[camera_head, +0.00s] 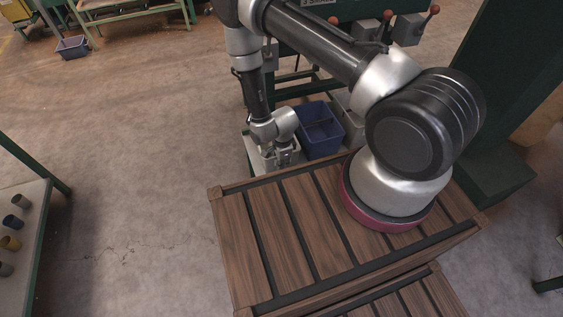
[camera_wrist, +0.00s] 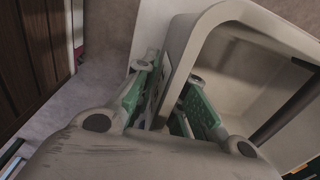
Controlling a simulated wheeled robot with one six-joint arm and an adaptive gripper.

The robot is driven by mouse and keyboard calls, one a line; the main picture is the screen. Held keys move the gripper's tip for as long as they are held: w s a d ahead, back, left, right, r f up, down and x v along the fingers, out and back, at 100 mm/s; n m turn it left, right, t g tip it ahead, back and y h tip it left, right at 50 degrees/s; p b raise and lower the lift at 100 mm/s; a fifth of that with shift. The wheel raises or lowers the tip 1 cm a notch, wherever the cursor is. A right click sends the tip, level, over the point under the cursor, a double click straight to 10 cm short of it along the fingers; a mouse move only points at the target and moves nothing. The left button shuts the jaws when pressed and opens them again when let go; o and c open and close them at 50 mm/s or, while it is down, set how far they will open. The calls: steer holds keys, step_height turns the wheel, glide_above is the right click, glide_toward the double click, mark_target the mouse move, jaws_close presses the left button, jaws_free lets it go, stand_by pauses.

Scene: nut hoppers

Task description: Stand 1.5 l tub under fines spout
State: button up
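A pale grey-white tub (camera_head: 256,160) stands low beyond the wooden crate, partly hidden by my gripper (camera_head: 284,160). In the wrist view the tub (camera_wrist: 232,12) fills the right side, tilted in the picture, and its inside looks empty apart from a dark bar-like shape. My gripper's green-padded fingers (camera_wrist: 170,95) straddle one wall of the tub, one finger outside and one inside, and look closed on it. The tub's size marking cannot be read. No fines spout can be made out for certain.
A blue divided bin (camera_head: 318,128) stands just right of the tub, with a grey bin (camera_head: 350,122) beside it. The slatted wooden crate (camera_head: 262,230) lies in front. A green-framed machine (camera_head: 335,12) stands behind. The floor to the left is open.

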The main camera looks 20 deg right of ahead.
steer(key=shift+o, duration=0.5)
steer(key=shift+r, duration=0.25)
steer(key=w+d+r+n+t, duration=0.1)
steer(key=d+r+n, duration=0.15)
steer(key=r, duration=1.25)
steer(key=d+r+n, duration=0.2)
steer(key=r+n, duration=0.1)
steer(key=r, duration=1.2)
steer(key=w+d+r+n+t, duration=0.1)
steer(key=d+r+n, duration=0.15)
steer(key=r, duration=1.25)
steer(key=s+d+r+n, duration=0.4)
steer(key=s+r+n, duration=0.1)
steer(key=s+r, duration=0.4)
steer(key=s+d+r+n+t, duration=0.1)
steer(key=s+d+r+n, duration=0.3)
steer(key=s+r, duration=0.4)
steer(key=s+n, duration=0.1)
steer(key=s, duration=0.2)
steer(key=shift+s+r, duration=0.3)
steer(key=shift+r, duration=0.1)
